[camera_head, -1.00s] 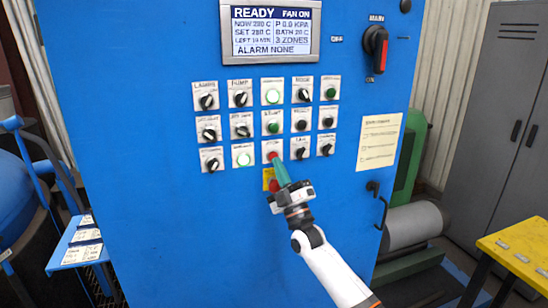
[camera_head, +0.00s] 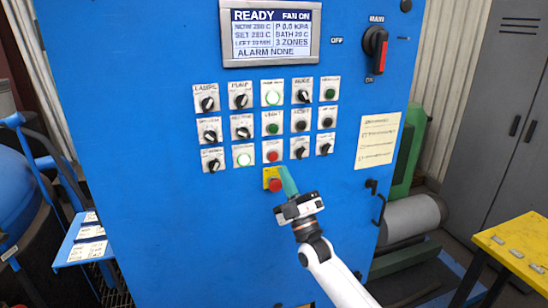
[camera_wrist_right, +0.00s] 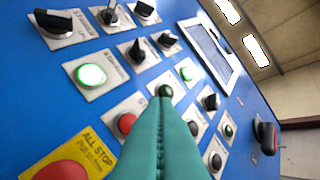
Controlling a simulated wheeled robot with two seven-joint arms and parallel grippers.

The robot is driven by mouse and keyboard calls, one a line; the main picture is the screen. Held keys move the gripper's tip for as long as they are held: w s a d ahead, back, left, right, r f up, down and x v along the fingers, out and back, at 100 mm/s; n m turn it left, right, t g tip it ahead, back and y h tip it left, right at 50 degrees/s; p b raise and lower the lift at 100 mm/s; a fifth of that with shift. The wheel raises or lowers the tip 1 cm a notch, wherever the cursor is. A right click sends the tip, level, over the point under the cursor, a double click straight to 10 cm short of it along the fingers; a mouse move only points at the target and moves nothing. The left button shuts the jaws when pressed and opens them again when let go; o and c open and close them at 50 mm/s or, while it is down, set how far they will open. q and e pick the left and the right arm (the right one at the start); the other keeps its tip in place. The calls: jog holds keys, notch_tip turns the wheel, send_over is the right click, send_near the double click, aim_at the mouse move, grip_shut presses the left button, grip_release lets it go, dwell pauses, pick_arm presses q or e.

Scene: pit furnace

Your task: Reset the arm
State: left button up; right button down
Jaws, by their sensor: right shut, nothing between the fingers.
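My right gripper (camera_head: 288,181) is shut and empty, its green fingers together, just in front of the blue control panel (camera_head: 150,215). Its fingertips are beside and right of the red emergency stop button (camera_head: 275,185) on its yellow plate. In the right wrist view the shut green fingers (camera_wrist_right: 165,105) point up the panel. The red push button (camera_wrist_right: 127,123) shows left of them, and the red stop button (camera_wrist_right: 62,170) with its "ALL STOP" label shows at the lower left. Whether the fingertips touch the panel cannot be told. My left gripper is not in view.
Several knobs and buttons fill the panel under the display (camera_head: 270,33), which reads READY and FAN ON. The main switch (camera_head: 376,49) and a paper notice (camera_head: 378,140) are at right. A handle (camera_head: 377,202) sticks out below. A yellow table (camera_head: 515,255) stands at lower right.

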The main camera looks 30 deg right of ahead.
dwell(0.4)
jog(key=s+a+f+m+g+b, duration=0.15)
jog(key=f+g, duration=0.35)
jog(key=f, duration=1.4)
jog(key=s+a+f+m+g+b, duration=0.15)
jog(key=f+g, duration=0.35)
jog(key=f, duration=1.4)
jog(key=s+a+f+m+g, duration=0.2)
jog(key=s+f+g, duration=0.1)
jog(key=s+f, duration=0.55)
jog(key=s+a+f+m+g, duration=0.1)
jog(key=s+a+f+g, duration=0.3)
jog(key=f, duration=0.8)
jog(key=s+a+f+m+g, duration=0.1)
jog(key=s+f+g, duration=0.2)
jog(key=s, duration=0.9)
jog(key=s+a+f+m+g+b, duration=0.1)
jog(key=s+a+f+g, duration=0.1)
jog(key=s+f, duration=0.7)
jog(key=s+a+f+m+g+y+b, duration=0.1)
jog(key=s+f+g, duration=0.3)
jog(key=s, duration=1)
notch_tip(320, 180, down, 2)
jog(key=shift+s+a+f, duration=0.1)
jog(key=shift+s+a, duration=0.25)
jog(key=shift+a, duration=0.05)
jog(key=c, duration=2.1)
grip_release()
jog(key=shift+c, duration=0.2)
